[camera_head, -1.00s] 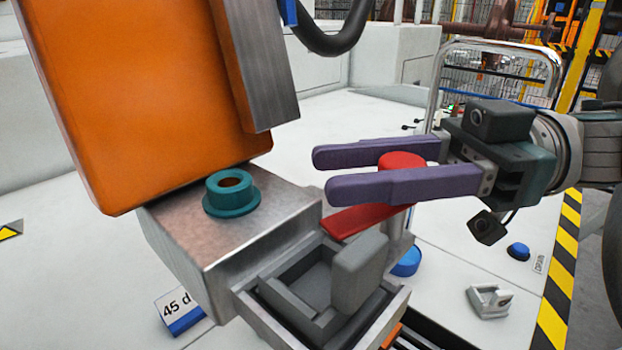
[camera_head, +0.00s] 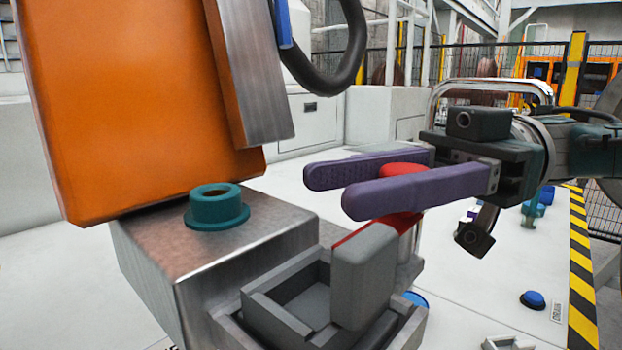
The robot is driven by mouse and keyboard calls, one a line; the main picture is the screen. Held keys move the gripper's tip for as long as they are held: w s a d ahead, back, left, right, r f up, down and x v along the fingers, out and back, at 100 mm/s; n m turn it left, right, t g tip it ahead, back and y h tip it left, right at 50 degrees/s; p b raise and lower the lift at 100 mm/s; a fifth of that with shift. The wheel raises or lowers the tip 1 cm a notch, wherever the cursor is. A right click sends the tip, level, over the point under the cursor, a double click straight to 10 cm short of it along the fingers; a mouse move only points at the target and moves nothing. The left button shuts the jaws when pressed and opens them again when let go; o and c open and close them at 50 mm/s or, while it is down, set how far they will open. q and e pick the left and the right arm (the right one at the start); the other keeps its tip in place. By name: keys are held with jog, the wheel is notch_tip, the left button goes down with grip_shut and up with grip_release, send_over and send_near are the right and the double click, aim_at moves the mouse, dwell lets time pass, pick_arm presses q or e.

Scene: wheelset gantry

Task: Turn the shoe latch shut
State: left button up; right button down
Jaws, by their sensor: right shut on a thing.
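The red shoe latch (camera_head: 378,229) has a flat arm and a round red hub (camera_head: 404,170) on an upright post. The arm points left, towards the grey block, which hides part of it. My right gripper (camera_head: 333,188) comes in from the right. Its two purple fingers lie on either side of the red hub and are shut on it, with the fingertips reaching past it to the left. The grey shoe block (camera_head: 364,275) stands upright in an open metal housing (camera_head: 250,330) just in front of the latch. My left gripper is not in view.
A steel block (camera_head: 200,265) with a teal bushing (camera_head: 217,208) stands left of the latch, below a large orange body (camera_head: 140,110). A black hose (camera_head: 335,70) hangs above. A blue button (camera_head: 533,299) and striped edge (camera_head: 581,290) lie at right.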

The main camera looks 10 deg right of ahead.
jog(key=shift+c, duration=2.4)
grip_release()
jog(key=shift+d, duration=0.1)
jog(key=shift+w+d+f+b, duration=0.1)
jog(key=shift+w+d+b, duration=0.05)
jog(key=shift+d+b, duration=0.2)
jog(key=b+v, duration=0.5)
jog(key=v, duration=0.4)
